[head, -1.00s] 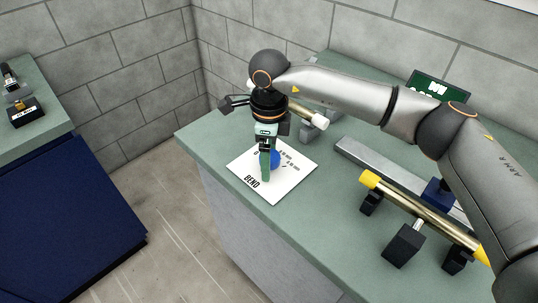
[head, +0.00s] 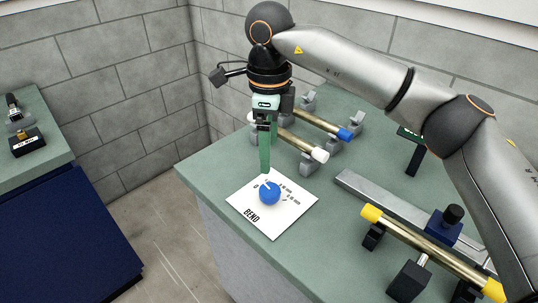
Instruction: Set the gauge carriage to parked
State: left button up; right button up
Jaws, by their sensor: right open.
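The task's gauge carriage appears to be the blue block with a black knob (head: 443,228) on a long grey rail (head: 372,192) at the right of the bench. A brass bar with yellow ends in front hides part of it. I see no readable mark for parked. My right gripper (head: 265,170) is open and empty, pointing down, well left of the carriage. Its fingertips are above and just behind a blue dial (head: 271,194) on a white card (head: 272,225) marked BEND, apart from the dial. My left gripper is not in view.
The yellow-ended brass bar (head: 415,238) rests on black supports on the green bench (head: 215,175). Bars with white (head: 320,155) and blue (head: 344,134) ends lie behind. A dark sign (head: 412,140) is partly behind my right arm. Bench between card and rail is clear.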

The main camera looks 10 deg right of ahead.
aim_at(446, 226)
jog(key=k, duration=1)
